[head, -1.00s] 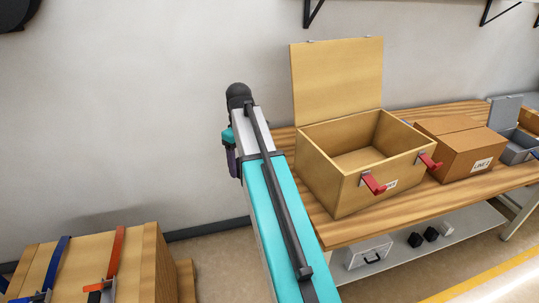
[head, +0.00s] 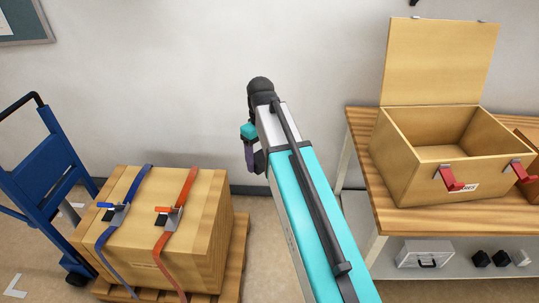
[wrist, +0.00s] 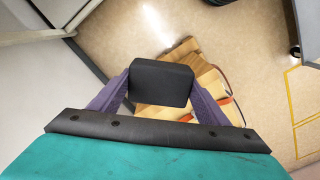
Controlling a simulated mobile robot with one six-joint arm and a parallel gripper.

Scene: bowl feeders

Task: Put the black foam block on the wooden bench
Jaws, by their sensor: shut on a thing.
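The black foam block (wrist: 161,83) is held between the two purple fingers of my gripper (wrist: 163,90) in the wrist view. It hangs in the air, with the floor and part of the strapped crate below and behind it. In the head view my gripper (head: 250,150) shows only in part at the end of my arm, and the block is hidden there. The wooden bench (head: 362,140) stands to the right of my arm. An open wooden box with a raised lid (head: 445,150) is on it.
A wooden crate (head: 200,235) with a blue and an orange strap sits on a pallet at the lower left. A blue hand truck (head: 60,165) stands left of it. A carton (head: 531,140) is on the bench at the right edge. The bench's lower shelf holds a grey case (head: 425,253).

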